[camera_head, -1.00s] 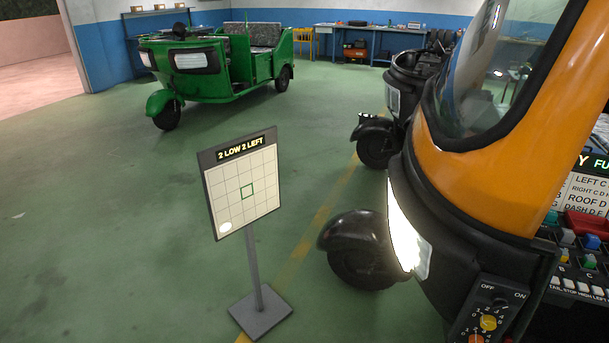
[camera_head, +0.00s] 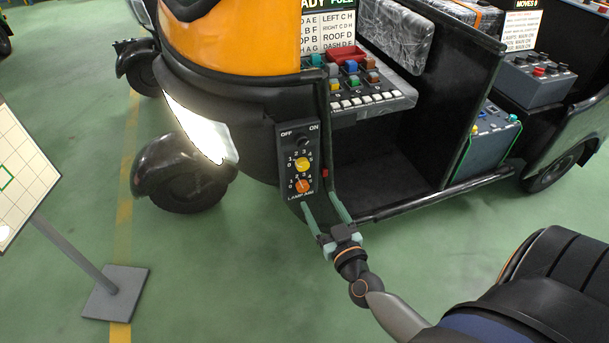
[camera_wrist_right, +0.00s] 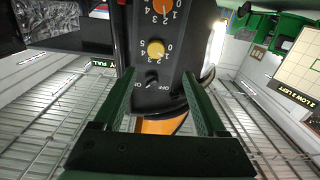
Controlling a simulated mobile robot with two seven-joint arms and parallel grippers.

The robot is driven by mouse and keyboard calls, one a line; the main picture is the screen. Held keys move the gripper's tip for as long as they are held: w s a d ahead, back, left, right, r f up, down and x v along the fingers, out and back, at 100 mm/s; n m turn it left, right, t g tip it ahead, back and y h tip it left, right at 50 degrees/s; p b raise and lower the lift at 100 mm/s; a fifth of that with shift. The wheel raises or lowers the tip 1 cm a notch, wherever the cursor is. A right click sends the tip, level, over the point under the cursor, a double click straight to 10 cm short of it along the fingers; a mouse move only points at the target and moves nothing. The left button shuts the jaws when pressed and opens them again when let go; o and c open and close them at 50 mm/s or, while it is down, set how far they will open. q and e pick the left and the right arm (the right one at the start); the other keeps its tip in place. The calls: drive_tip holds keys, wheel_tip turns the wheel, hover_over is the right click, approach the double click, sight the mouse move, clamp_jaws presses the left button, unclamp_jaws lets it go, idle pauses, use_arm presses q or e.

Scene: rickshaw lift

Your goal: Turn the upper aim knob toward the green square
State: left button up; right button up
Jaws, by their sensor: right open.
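The upper aim knob (camera_head: 302,164) is yellow, on the black lamp aim panel (camera_head: 289,184) beside the lit headlight. An orange lower knob (camera_head: 303,186) is below it. My right gripper (camera_head: 321,208) is open and empty in front of the panel's lower part, fingers pointing at it. The green square (camera_head: 5,178) is on the target board, cut off at the left edge. A bright spot (camera_head: 3,232) shows below it. My left gripper is not visible.
An off/on switch (camera_head: 302,140) is at the panel's top. The open cab, with a button console (camera_head: 352,84), is just right of the panel. The headlight (camera_head: 202,130) and front wheel (camera_head: 180,182) are at left.

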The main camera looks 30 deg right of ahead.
sight(304, 167)
drive_tip(key=x, duration=0.4)
drive_tip(key=b+x, duration=0.1)
drive_tip(key=x, duration=0.7)
drive_tip(key=shift+w+d, duration=0.3)
drive_tip(key=shift+d, duration=0.15)
clamp_jaws()
